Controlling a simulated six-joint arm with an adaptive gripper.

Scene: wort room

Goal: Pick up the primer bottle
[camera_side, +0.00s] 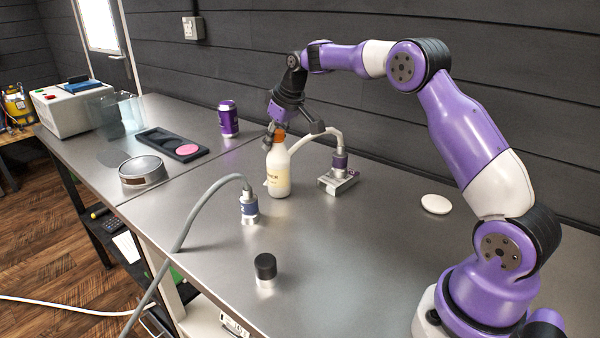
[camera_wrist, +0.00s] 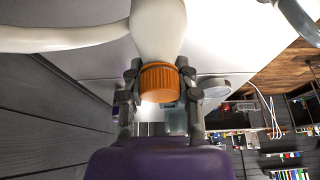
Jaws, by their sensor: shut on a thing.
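The primer bottle (camera_side: 278,172) is cream-white with an orange cap and a pale label. It stands upright on the metal bench in the side view, and its base looks to be on or very near the surface. My gripper (camera_side: 275,132) is at the top of the bottle, shut on its orange cap. In the wrist view the orange cap (camera_wrist: 162,82) sits between the two fingers of my gripper (camera_wrist: 160,90), with the white bottle body (camera_wrist: 158,25) beyond it. The fingers hide part of the cap in the side view.
A purple can (camera_side: 228,119), a black tray (camera_side: 172,145) with a pink disc and a round metal tin (camera_side: 141,170) are left of the bottle. A hosed fitting (camera_side: 249,207) stands in front; another (camera_side: 339,170) is right, its pale hose passing close by. A black-capped cylinder (camera_side: 265,270) is nearer.

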